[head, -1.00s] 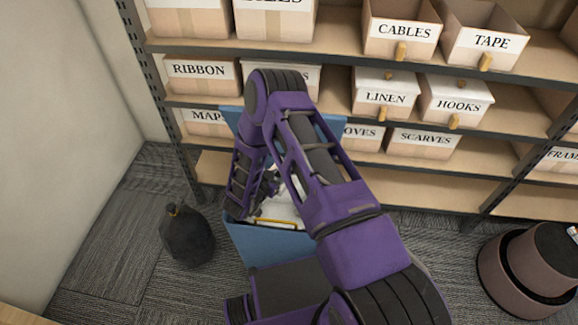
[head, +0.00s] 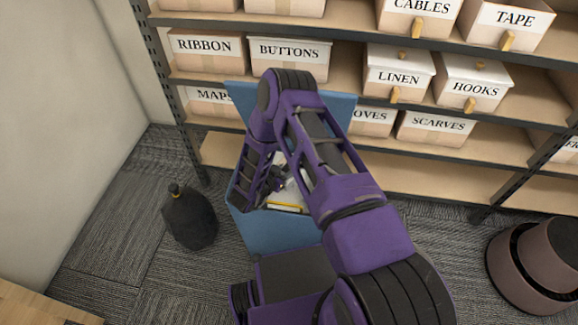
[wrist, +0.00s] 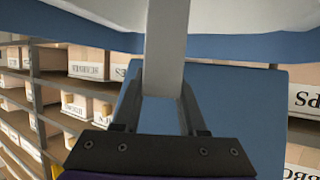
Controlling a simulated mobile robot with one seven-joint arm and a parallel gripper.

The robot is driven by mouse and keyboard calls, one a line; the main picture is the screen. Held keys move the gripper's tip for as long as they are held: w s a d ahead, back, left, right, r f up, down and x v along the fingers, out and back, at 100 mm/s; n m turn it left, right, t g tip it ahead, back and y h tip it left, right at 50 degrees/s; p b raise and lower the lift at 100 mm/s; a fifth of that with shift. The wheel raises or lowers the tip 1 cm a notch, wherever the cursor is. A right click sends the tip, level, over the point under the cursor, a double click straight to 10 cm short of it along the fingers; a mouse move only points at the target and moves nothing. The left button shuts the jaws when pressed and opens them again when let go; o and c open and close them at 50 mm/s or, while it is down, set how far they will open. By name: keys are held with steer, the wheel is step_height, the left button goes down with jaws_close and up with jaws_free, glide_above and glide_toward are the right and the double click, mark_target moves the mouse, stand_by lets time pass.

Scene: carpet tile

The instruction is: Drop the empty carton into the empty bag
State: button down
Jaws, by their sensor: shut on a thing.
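A blue bin (head: 278,236) stands on the floor in front of the shelves, its blue lid (head: 338,104) up at the back. A white bag (head: 300,186) with a yellow strip (head: 285,207) lines its mouth. The wrist view shows the white bag (wrist: 250,15) and the bin's blue rim (wrist: 250,46). My gripper (wrist: 163,102) is shut on a narrow pale grey thing (wrist: 165,50), apparently the carton. In the head view my gripper (head: 275,182) is at the bin's mouth, and my arm hides the carton and much of the opening.
A tied black bag (head: 190,217) stands on the carpet left of the bin. Shelves with labelled boxes (head: 290,56) rise behind the bin. A round brown object (head: 535,265) stands at the far right. A wooden edge (head: 40,305) shows at lower left. Carpet lies bare around the black bag.

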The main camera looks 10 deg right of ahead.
steer(key=shift+c, duration=1.9)
jaws_free()
steer(key=p+v, duration=0.2)
steer(key=v, duration=1.5)
steer(key=shift+a+r, duration=0.15)
